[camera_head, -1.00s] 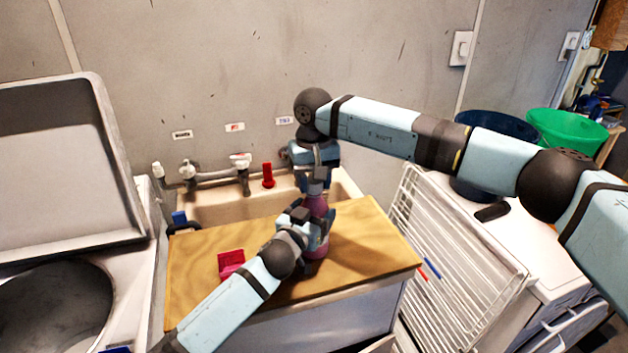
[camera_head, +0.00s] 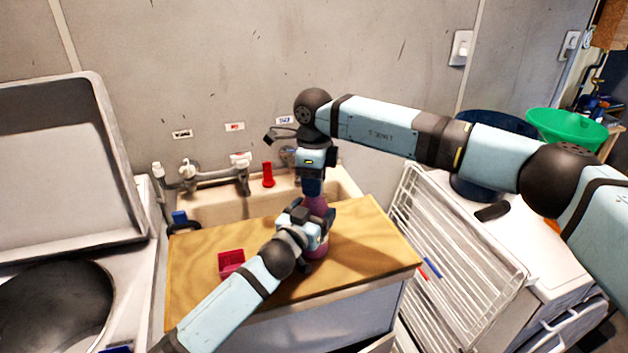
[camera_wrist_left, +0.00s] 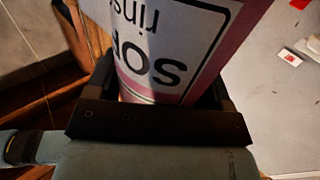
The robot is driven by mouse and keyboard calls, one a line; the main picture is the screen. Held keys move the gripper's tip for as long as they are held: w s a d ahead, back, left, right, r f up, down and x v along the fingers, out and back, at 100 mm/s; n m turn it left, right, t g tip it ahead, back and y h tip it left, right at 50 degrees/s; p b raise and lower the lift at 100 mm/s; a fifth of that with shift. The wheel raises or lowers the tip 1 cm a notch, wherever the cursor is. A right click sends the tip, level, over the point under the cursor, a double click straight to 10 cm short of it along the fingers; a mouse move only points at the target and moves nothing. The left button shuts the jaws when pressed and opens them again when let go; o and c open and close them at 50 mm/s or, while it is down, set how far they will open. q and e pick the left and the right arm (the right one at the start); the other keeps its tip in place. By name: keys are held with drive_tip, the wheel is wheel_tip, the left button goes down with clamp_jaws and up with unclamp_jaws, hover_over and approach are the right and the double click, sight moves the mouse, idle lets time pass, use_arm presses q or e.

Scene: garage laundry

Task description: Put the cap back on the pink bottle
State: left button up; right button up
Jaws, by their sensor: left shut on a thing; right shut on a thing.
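The pink bottle (camera_head: 318,207) stands upright on the wooden board over the sink. My left gripper (camera_head: 316,228) is shut around its body from the front left. In the left wrist view the bottle's white label (camera_wrist_left: 165,45) fills the space between the fingers. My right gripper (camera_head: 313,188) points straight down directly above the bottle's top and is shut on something. The cap itself is hidden by the right gripper, so I cannot tell how it sits on the bottle's neck.
A red block-like object (camera_head: 231,262) lies on the wooden board (camera_head: 365,235) left of the bottle. The sink (camera_head: 215,207) with taps and a red upright item (camera_head: 268,176) is behind. A white wire rack (camera_head: 450,270) stands to the right, with a green basket (camera_head: 566,132) beyond.

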drive_tip(key=m, duration=1)
drive_tip(key=shift+m, duration=0.4)
drive_tip(key=m, duration=1.2)
drive_tip(key=o, duration=1)
drive_tip(key=shift+r, duration=2.2)
drive_tip(key=shift+c, duration=0.3)
